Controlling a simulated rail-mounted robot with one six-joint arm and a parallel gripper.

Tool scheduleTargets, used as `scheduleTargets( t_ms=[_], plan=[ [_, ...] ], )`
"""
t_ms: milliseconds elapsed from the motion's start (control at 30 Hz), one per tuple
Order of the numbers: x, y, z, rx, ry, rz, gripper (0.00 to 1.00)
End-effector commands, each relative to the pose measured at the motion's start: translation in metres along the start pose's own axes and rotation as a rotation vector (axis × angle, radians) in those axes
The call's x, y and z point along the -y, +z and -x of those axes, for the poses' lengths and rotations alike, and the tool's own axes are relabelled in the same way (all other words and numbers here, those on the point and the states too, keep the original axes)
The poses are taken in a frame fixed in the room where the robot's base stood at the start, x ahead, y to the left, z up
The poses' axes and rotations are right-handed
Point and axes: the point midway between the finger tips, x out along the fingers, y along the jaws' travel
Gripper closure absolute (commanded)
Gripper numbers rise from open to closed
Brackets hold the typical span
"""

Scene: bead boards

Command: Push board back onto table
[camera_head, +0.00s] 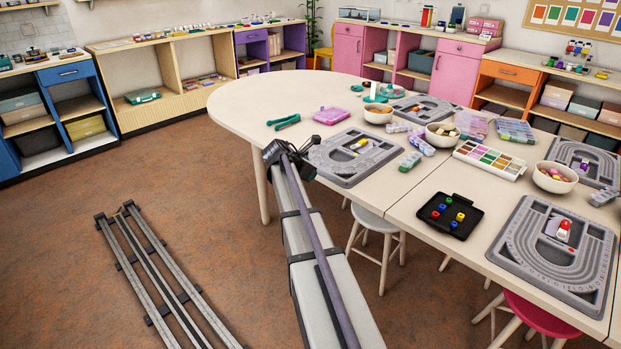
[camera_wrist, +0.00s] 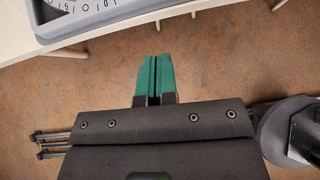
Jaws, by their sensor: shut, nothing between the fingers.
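A grey bead board (camera_head: 372,165) lies at the near edge of the table (camera_head: 245,100), with its near corner at or slightly past the edge. Small yellow and white items sit on it. A grey board corner with printed numbers also shows at the upper left of the wrist view (camera_wrist: 92,18), against the pale table edge. My gripper (camera_wrist: 154,60) has teal fingers closed together with nothing between them. It is over the brown floor, apart from the board and outside the table edge.
Other grey bead boards lie at the right (camera_head: 520,255) and further back (camera_head: 425,108). A black tray (camera_head: 462,228) and a bead palette (camera_head: 489,160) lie nearby. A white stool (camera_head: 380,224) and a pink stool (camera_head: 540,315) stand under the table.

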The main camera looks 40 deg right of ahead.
Motion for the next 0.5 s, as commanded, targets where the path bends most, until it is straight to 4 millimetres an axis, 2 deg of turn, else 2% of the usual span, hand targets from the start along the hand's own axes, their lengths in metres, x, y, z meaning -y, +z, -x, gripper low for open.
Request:
scheduleTargets(
  t_ms=[33, 233, 300, 500],
  plan=[
    [-0.001, -0.006, -0.019, 0.0, -0.002, -0.001, 1.0],
    [-0.001, -0.005, -0.062, 0.0, -0.001, -0.001, 1.0],
    [-0.001, 0.011, -0.065, -0.001, -0.002, -0.002, 1.0],
    [-0.001, 0.027, -0.08, 0.0, 0.0, 0.0, 1.0]
  ],
)
